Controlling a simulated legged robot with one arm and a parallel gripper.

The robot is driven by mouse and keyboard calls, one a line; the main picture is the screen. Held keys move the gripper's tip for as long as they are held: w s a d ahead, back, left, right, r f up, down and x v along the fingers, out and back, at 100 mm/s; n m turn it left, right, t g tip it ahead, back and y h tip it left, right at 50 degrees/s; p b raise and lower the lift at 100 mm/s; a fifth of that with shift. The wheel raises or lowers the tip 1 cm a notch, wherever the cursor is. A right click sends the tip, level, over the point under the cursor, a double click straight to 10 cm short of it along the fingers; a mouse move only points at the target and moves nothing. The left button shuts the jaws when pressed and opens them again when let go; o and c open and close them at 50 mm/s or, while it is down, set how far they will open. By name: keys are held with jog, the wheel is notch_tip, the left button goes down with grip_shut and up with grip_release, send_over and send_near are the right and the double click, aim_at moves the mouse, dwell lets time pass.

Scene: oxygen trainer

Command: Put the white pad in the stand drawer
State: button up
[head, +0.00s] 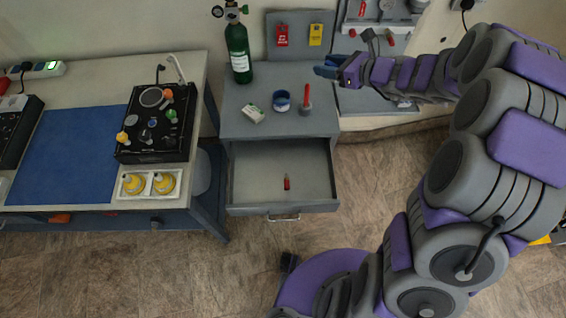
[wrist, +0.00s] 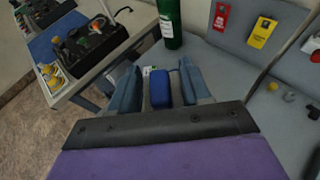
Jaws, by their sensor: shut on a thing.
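A small white pad-like item (head: 254,113) with a green mark lies on the grey stand top (head: 240,128), at its left front. In the wrist view, a bit of white and green (wrist: 148,70) shows beyond my gripper (wrist: 159,76), mostly hidden. My gripper, also in the head view (head: 328,71), is above the right back of the stand. It is shut on a blue block-like object (wrist: 159,90) between its two fingers. The stand drawer (head: 283,208) is pulled open, with a small red item (head: 287,183) inside and free floor around it.
A green cylinder (head: 238,52) stands at the stand's back left. A blue roll (head: 282,101) and an upright red-handled tool (head: 306,98) stand on the top. A workbench (head: 100,75) with a black device (head: 157,123) is at left. Red (head: 281,35) and yellow (head: 315,35) tags hang behind.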

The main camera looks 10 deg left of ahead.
jog(key=s+a+f+n+g, duration=1.1)
jog(key=a+f+g, duration=0.1)
jog(key=f, duration=0.1)
jog(key=s+d+f+n+g+h, duration=0.5)
jog(key=s+f+n+g+h, duration=0.2)
jog(key=s+f+n+h, duration=0.5)
jog(key=d+f+n+t+h, duration=0.2)
jog(key=d+f+n+h, duration=0.25)
jog(key=n+h, duration=0.4)
jog(key=n+t+h+b, duration=0.1)
jog(key=n+t+h, duration=0.4)
jog(key=n+t, duration=0.9)
send_over(312, 172)
jog(key=shift+m+t, duration=0.5)
jog(key=shift+m, duration=0.05)
notch_tip(312, 172, down, 8)
jog(key=shift+s+r, duration=0.1)
jog(key=shift+r, duration=0.15)
jog(key=shift+a+f+b, duration=0.1)
jog(key=shift+f+b, duration=0.55)
jog(key=shift+f, duration=1.9)
